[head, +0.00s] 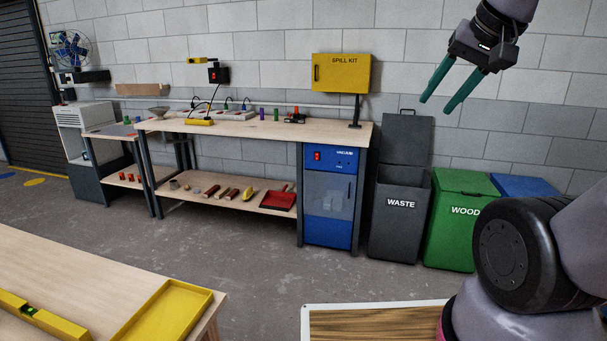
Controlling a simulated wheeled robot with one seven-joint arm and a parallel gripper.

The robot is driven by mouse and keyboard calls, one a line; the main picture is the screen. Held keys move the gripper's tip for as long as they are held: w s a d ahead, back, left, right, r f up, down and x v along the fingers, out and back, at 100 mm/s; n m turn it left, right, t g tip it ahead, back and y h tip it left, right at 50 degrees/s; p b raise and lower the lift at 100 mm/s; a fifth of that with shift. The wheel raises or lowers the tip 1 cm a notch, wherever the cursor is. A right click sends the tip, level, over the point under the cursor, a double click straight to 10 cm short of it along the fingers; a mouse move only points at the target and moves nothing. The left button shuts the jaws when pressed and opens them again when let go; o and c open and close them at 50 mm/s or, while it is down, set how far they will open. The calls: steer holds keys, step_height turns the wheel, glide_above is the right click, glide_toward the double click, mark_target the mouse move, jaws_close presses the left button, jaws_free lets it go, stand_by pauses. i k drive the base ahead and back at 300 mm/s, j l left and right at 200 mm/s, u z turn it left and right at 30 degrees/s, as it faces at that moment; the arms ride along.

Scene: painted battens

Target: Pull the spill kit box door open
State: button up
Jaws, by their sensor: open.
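The spill kit box (341,77) is a yellow box marked "SPILL KIT", mounted above the right end of the long workbench against the block wall. Its door (345,80) faces me and looks shut, with a dark vertical handle (317,73) near its left edge. My gripper (436,105) has two green fingers, spread open and empty. In the picture it hangs to the right of the box, pointing down and left, apart from it and much nearer to me.
The long workbench (260,128) stands below the box, with a blue vacuum cabinet (327,229) under its right end. A grey waste bin (397,225) and a green wood bin (447,240) stand to its right. A table (60,270) is at front left. Open floor lies between.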

mark_target(340, 73)
steer(key=i, duration=2.2)
steer(key=i+u, duration=0.1)
steer(key=i, duration=0.75)
steer(key=i+l+u, duration=0.1)
steer(key=i, duration=0.75)
steer(key=l, duration=0.1)
